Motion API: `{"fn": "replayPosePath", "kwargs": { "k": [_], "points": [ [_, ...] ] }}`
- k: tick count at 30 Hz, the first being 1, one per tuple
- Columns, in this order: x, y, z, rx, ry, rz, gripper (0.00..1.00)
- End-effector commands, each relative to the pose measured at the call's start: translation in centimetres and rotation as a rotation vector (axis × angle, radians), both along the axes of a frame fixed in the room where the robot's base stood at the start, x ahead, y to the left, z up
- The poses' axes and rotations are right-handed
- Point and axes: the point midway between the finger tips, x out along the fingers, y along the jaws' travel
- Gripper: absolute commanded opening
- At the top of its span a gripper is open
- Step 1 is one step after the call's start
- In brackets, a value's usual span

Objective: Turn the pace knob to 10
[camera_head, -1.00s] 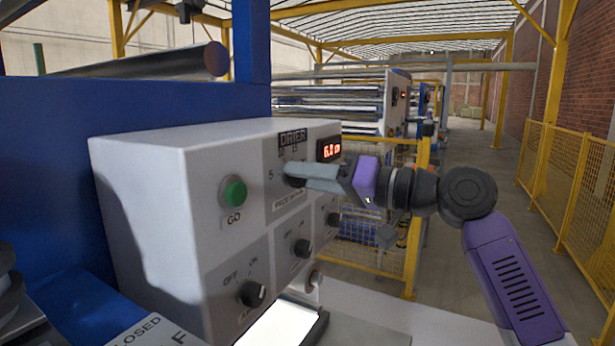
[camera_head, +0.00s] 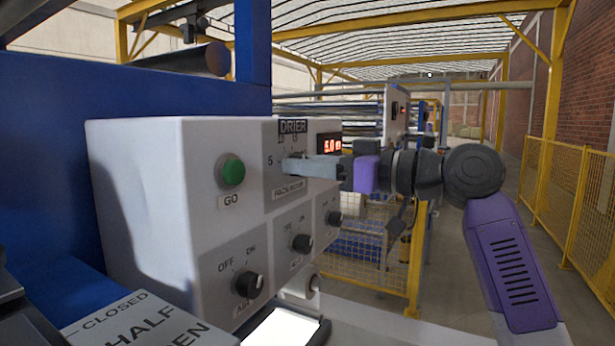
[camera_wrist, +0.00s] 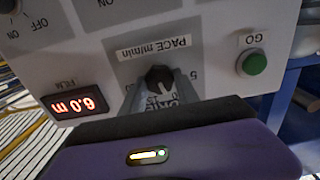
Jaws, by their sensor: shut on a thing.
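The pace knob (camera_wrist: 158,77) is a dark round knob on the white control box (camera_head: 145,180). In the wrist view it sits above its scale, with the "PACE m/min" label upside down. My gripper (camera_wrist: 160,88) is shut on the knob, one grey finger on each side of it. In the head view my gripper (camera_head: 290,166) reaches the panel from the right and hides most of the knob. A "5" shows left of the fingers; the knob's exact pointing is hard to read.
A green GO button (camera_head: 232,173) is left of the knob. A red display (camera_head: 329,144) reads about 6.0 m. Other dark knobs, such as the lower left one (camera_head: 248,284), sit below. A yellow mesh fence (camera_head: 560,185) stands at right, beside a clear aisle.

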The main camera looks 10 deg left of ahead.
Motion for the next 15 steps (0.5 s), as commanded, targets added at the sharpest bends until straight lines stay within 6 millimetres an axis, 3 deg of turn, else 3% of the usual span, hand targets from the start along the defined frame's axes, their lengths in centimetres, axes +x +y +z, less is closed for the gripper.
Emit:
{"fn": "replayPosePath", "kwargs": {
  "k": [15],
  "points": [
    [-0.03,-0.05,0.01,-0.066,-0.182,-0.001,0.00]
  ]
}}
